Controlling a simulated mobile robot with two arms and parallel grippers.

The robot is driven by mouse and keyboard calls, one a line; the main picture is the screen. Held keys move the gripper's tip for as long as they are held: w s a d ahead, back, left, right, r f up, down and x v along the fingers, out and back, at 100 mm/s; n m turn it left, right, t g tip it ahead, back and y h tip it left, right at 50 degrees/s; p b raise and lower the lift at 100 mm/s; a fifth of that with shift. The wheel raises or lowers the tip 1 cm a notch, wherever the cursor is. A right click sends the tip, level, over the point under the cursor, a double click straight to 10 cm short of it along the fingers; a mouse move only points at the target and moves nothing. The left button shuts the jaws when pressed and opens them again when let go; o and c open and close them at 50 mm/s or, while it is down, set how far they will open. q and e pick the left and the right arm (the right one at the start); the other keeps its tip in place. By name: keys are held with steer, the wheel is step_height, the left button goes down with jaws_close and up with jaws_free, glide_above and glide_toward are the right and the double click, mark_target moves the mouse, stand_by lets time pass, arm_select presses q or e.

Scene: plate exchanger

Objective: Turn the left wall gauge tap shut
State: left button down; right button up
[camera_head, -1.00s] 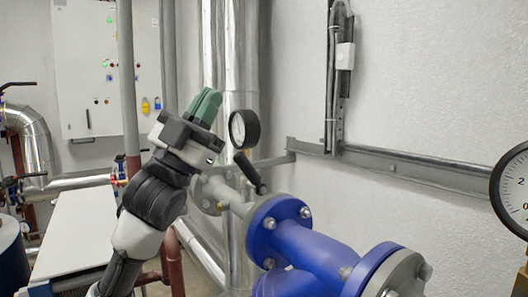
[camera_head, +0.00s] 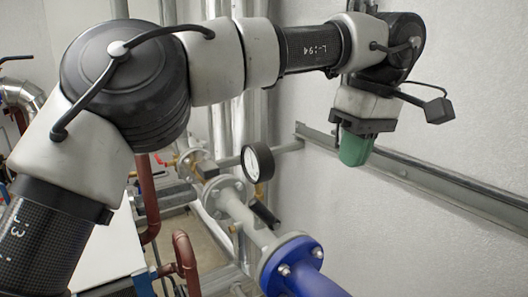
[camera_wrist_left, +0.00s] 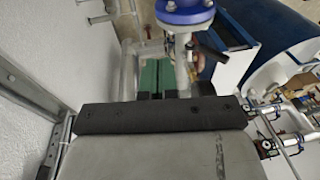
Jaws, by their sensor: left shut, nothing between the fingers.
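My left gripper (camera_head: 354,150) has green fingers, shut with nothing between them. It points down in front of the wall, right of and apart from the gauge. Its fingers also show in the left wrist view (camera_wrist_left: 158,78). A round gauge (camera_head: 258,162) with a white face and black rim stands by the grey pipe in the head view. A black lever (camera_head: 265,214) sticks out at a slant below it; I cannot tell whether it is the gauge tap. No other tap on the wall can be made out. My right gripper is not in view.
A grey rail (camera_head: 405,172) runs along the white wall, behind my gripper. A blue flanged pipe (camera_head: 305,275) lies at the bottom, and it also shows in the left wrist view (camera_wrist_left: 185,12). Red-brown pipes (camera_head: 186,262) stand at the lower left.

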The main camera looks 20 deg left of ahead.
arm_select(q)
steer(key=a+r+y, duration=0.3)
steer(key=a+r, duration=0.1)
steer(key=a, duration=0.1)
glide_above(266, 216)
steer(key=w+d, duration=0.1)
steer(key=w, duration=0.1)
step_height(266, 216, down, 10)
steer(key=shift+s+f+n+p, duration=0.3)
steer(key=shift+f, duration=0.05)
steer(key=shift+a+f, duration=0.2)
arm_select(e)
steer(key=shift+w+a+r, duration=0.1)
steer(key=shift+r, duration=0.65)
